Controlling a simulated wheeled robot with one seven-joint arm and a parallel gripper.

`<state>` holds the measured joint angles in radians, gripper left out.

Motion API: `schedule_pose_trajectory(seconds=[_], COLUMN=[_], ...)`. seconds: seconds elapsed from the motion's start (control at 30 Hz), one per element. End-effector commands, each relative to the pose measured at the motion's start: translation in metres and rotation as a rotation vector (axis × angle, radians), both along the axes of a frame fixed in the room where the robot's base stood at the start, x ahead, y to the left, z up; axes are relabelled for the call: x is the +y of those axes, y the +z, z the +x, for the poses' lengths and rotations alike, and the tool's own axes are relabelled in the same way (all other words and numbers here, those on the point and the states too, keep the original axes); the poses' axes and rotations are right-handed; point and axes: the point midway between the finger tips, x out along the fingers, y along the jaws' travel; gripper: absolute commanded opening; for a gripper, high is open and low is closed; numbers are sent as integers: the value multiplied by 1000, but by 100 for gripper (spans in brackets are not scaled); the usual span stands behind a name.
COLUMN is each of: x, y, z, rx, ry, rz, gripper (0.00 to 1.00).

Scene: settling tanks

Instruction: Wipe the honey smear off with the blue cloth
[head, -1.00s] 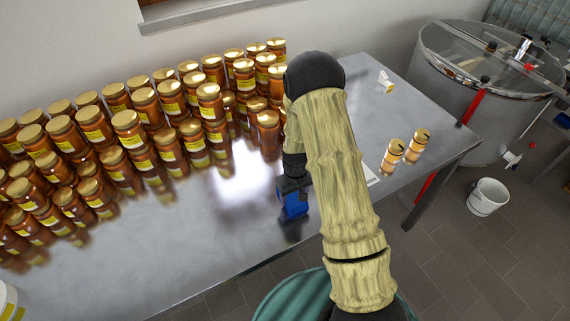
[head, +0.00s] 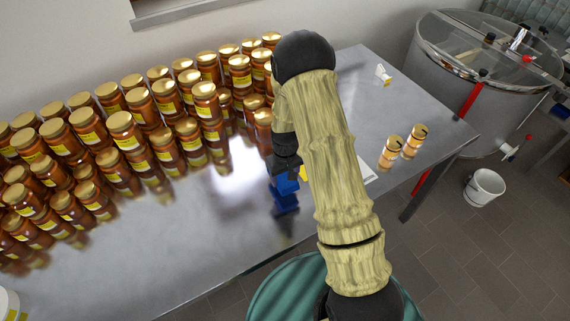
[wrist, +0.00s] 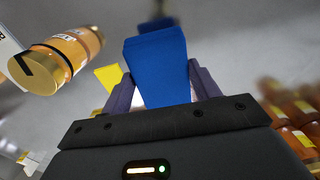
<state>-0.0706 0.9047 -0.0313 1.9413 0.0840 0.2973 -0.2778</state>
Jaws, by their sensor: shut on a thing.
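My gripper (head: 287,174) is shut on the blue cloth (head: 287,186) over the steel table, left of my forearm. A second blue shape directly below the cloth looks like its reflection in the shiny top. In the wrist view the cloth (wrist: 158,62) stands out between the two fingers (wrist: 166,85) as a folded block. I cannot make out the honey smear for certain. A flat yellow patch (head: 304,172) beside the gripper, partly behind my arm, also shows in the wrist view (wrist: 108,77); I cannot tell what it is.
Rows of honey jars (head: 125,130) fill the back and left of the table (head: 190,240). Two amber jars (head: 402,145) stand at the right, near a white card (head: 368,172). A small white-and-yellow item (head: 382,74) is at the back.

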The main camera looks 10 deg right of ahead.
Motion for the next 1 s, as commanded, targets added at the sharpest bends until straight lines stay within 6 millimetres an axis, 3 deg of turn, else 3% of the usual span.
schedule_pose_trajectory(seconds=[0.4,1.0], x=[0,0], y=[38,40], z=[0,0], rx=[0,0], ry=[0,0], rz=[0,0], gripper=[40,40])
